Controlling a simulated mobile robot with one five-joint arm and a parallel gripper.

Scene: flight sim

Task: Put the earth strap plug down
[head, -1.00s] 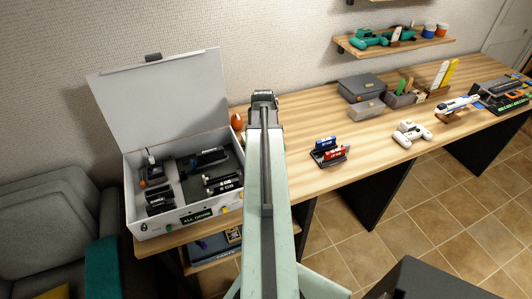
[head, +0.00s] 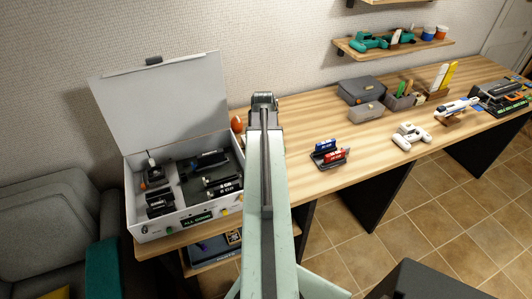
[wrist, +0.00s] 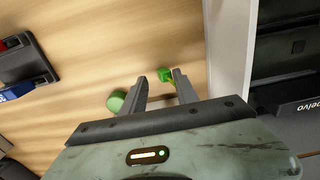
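A small green block (wrist: 164,75), which looks like the earth strap plug, shows at the wood tabletop (wrist: 100,45) between my gripper's fingertips in the wrist view, nearer the right one. A thin yellow-green piece runs from it toward the gripper body. A rounded green piece (wrist: 116,101) sits just left of the left finger. My gripper (wrist: 160,76) points down with its fingers apart, and a gap shows beside the block. In the head view my gripper (head: 263,97) is over the table right of the white case; its fingertips and the plug are hidden there.
The open white case (head: 185,222) stands close on the left; its wall (wrist: 228,45) is just right of my gripper in the wrist view. A holder with red and blue packs (head: 328,155) is to the right. An orange rounded object (head: 237,123) is behind. Free wood lies between.

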